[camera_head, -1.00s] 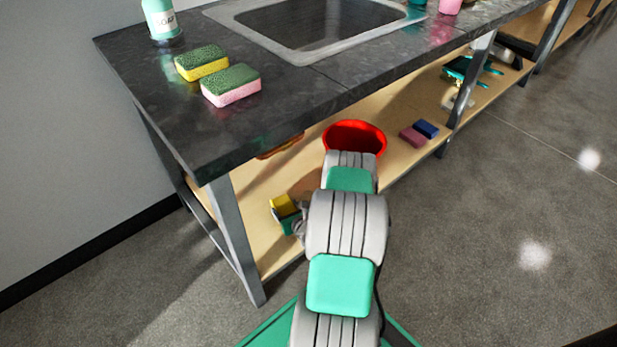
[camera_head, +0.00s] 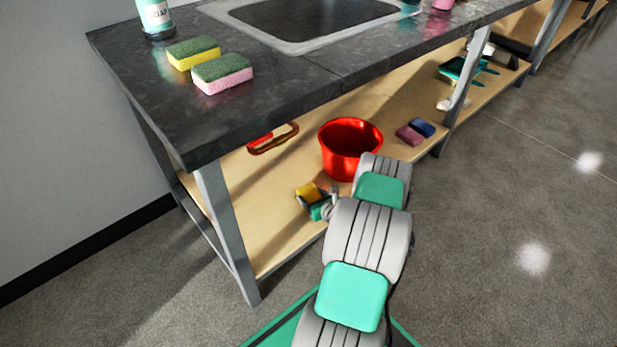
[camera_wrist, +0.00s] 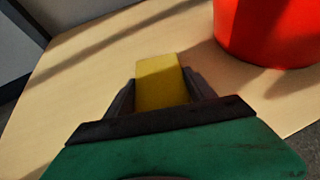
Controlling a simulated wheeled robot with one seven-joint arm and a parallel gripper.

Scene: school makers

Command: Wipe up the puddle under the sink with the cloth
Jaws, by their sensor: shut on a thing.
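My gripper (camera_head: 311,193) reaches over the lower shelf under the sink. It is shut on a yellow cloth (camera_head: 306,192), which looks like a small folded block. In the wrist view the cloth (camera_wrist: 161,82) sits between the two dark fingers of my gripper (camera_wrist: 160,92), low over or on the wooden shelf; I cannot tell whether it touches. The sink (camera_head: 312,20) is set in the dark worktop above. I cannot make out a puddle in either view; the shelf by the gripper looks plain wood.
A red bucket (camera_head: 346,163) stands on the shelf (camera_head: 262,215) just right of the gripper. A red item with a brown handle (camera_head: 272,138) lies behind. Purple (camera_head: 409,135) and blue (camera_head: 424,127) blocks lie further right. A table leg (camera_head: 228,232) stands at left, with bare shelf between.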

